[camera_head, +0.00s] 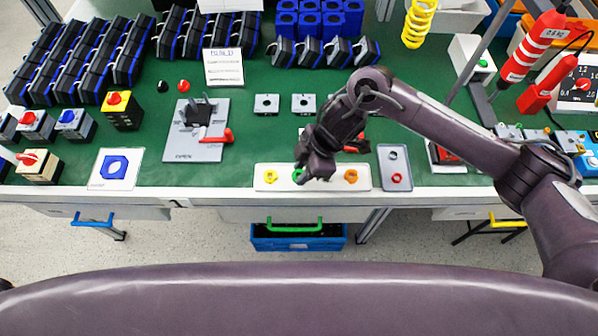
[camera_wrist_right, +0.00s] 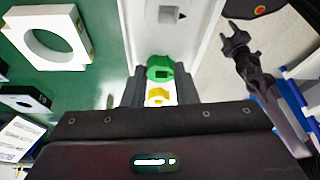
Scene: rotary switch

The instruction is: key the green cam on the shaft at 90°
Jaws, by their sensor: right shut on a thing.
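The green cam (camera_head: 298,174) is at the white tray (camera_head: 326,184) near the bench's front edge. My right gripper (camera_head: 305,172) is down over it and partly hides it. In the right wrist view the green cam (camera_wrist_right: 159,67) sits between the tips of my right gripper (camera_wrist_right: 158,80), which is shut on it. I cannot tell whether the cam still touches the tray. A yellow cam (camera_head: 270,176) and an orange cam (camera_head: 351,176) lie in the same tray. A grey fixture plate (camera_head: 208,152) with a dark raised part and red lever stands left; I cannot make out a shaft.
A grey tray (camera_head: 394,160) with small rings is right of the white tray. Green bench top is clear between the fixture and white tray.

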